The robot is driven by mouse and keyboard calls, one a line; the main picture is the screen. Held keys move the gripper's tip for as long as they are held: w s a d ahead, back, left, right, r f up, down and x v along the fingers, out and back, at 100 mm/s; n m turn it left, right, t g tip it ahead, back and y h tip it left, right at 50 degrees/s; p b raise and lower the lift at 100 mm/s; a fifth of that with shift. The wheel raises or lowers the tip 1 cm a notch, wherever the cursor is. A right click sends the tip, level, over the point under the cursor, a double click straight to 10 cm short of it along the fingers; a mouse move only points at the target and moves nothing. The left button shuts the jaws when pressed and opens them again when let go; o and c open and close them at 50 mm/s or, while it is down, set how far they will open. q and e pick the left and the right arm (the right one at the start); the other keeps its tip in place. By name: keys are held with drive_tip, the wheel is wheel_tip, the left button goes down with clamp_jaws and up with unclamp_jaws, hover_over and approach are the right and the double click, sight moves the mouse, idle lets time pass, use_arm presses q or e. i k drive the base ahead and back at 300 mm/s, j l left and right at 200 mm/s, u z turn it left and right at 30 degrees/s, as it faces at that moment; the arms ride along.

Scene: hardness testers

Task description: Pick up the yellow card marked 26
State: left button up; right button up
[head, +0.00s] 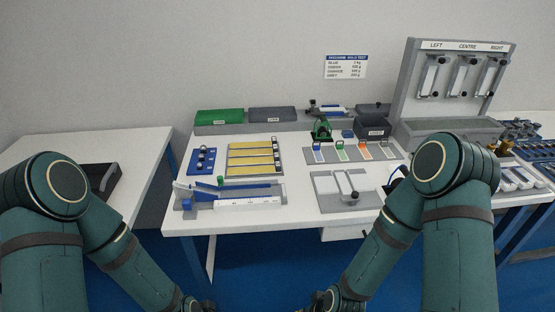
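Several yellow cards (253,160) lie in a grey rack (228,160) on the middle white table. Their markings are too small to read, so I cannot tell which one is marked 26. My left gripper (197,305) shows only as a dark part at the bottom edge. My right gripper (320,302) is also cut off at the bottom edge. Both are low in front of the table, well apart from the cards. Their fingers cannot be made out.
A blue board (201,161) stands left of the rack. A long grey fixture with a blue bar (245,190) lies in front. A grey plate fixture (330,188) and coloured tags (340,151) are to the right. Green (220,116) and grey bins (272,114) stand behind.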

sight(254, 168)
drive_tip(key=z, duration=1.85)
drive_tip(key=j+z, duration=0.1)
drive_tip(key=j, duration=0.2)
drive_tip(key=k+j, duration=0.15)
drive_tip(key=j, duration=0.15)
drive_tip(key=k+j+z, duration=0.15)
drive_tip(key=j, duration=0.15)
drive_tip(key=i, duration=0.05)
